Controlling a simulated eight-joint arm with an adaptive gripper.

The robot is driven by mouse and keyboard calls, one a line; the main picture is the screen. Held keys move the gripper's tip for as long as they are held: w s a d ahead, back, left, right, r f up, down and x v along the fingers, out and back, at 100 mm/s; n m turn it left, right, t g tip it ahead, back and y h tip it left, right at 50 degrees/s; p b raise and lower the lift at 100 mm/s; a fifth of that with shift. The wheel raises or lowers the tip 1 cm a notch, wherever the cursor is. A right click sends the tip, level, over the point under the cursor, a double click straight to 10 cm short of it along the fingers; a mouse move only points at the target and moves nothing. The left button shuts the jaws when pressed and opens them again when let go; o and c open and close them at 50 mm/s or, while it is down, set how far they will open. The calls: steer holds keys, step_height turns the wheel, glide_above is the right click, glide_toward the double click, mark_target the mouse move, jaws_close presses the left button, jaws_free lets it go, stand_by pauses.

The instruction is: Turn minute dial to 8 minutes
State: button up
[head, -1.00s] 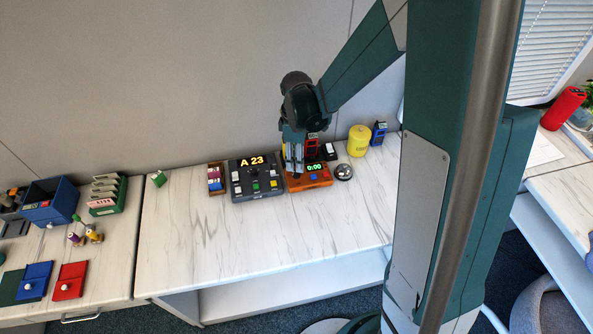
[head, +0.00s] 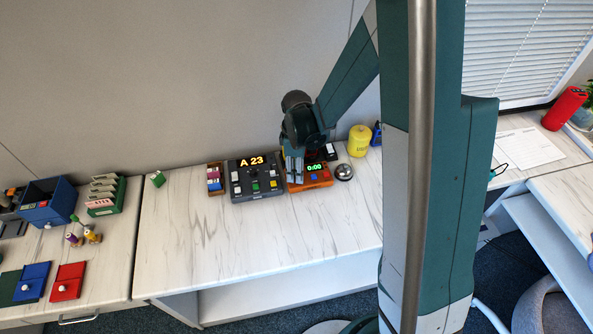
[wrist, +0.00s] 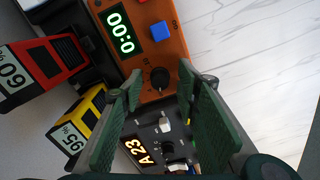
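The orange timer (head: 318,181) stands on the marble-look desk, and it also fills the upper middle of the wrist view (wrist: 165,42). Its green display (wrist: 121,32) reads 0:00. A blue button (wrist: 160,31) sits beside the display. The black dial (wrist: 160,78) is near the timer's edge, between the two fingertips in the wrist view. My gripper (wrist: 160,84) is open, with one finger on each side of the dial and nothing held. I cannot tell whether the fingertips touch the dial. In the head view my gripper (head: 294,180) hides the timer's left part.
A dark console (head: 256,187) showing A 23 stands close left of the timer. A silver bell (head: 344,172) is to its right, with a yellow canister (head: 359,141) behind. Red (wrist: 48,62) and yellow (wrist: 82,117) percent-marked devices stand behind the timer. The front desk is clear.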

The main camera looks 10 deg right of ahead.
steer(key=shift+c, duration=0.4)
steer(key=c, duration=0.8)
